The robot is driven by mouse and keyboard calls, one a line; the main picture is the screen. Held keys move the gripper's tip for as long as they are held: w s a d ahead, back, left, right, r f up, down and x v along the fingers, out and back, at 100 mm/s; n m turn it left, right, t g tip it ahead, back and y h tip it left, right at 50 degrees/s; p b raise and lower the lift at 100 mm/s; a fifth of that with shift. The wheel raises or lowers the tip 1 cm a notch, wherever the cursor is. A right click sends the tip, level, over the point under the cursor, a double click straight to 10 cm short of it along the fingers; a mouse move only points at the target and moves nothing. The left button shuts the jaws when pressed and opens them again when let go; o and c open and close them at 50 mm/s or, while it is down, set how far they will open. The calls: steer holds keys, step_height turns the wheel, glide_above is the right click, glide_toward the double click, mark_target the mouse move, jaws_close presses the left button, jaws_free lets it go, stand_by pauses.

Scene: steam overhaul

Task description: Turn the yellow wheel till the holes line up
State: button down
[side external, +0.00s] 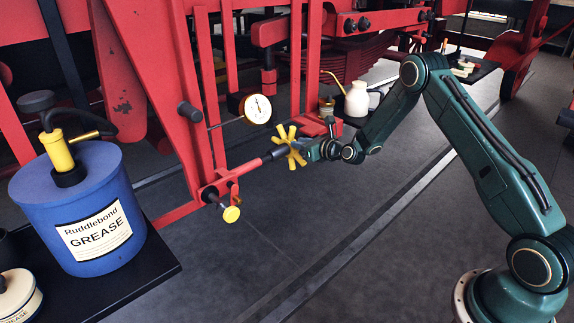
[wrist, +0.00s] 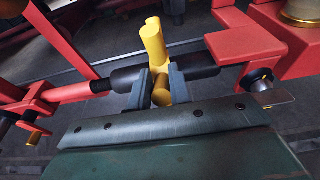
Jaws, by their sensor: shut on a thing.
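The yellow wheel (side external: 291,146) has several stubby spokes and sits on a dark sleeve of a red rod in the side external view. My gripper (side external: 306,150) is at its right side. In the wrist view my gripper (wrist: 161,92) is shut on one spoke of the yellow wheel (wrist: 154,42), with one dark finger on each side. The black sleeve (wrist: 207,67) runs across behind the fingers. The holes cannot be made out in either view.
A round gauge (side external: 256,108) hangs above and left of the wheel. A yellow-ended knob (side external: 231,214) sits on the red bracket below. A cream oil can (side external: 356,99) stands behind my gripper. A blue grease drum (side external: 82,210) stands at the left. The floor in front is clear.

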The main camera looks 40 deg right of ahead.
steer(key=shift+w+r, duration=0.1)
steer(key=shift+r, duration=0.2)
steer(key=shift+w+r, duration=0.4)
steer(key=shift+r, duration=0.15)
steer(key=shift+w+r, duration=0.25)
steer(key=shift+r, duration=0.05)
steer(key=c, duration=1.2)
jaws_free()
steer(key=shift+f, duration=0.1)
steer(key=shift+c, duration=0.2)
steer(key=shift+s, duration=0.1)
steer(key=shift+s+f, duration=0.1)
steer(key=shift+s, duration=0.25)
steer(key=shift+v, duration=2.7)
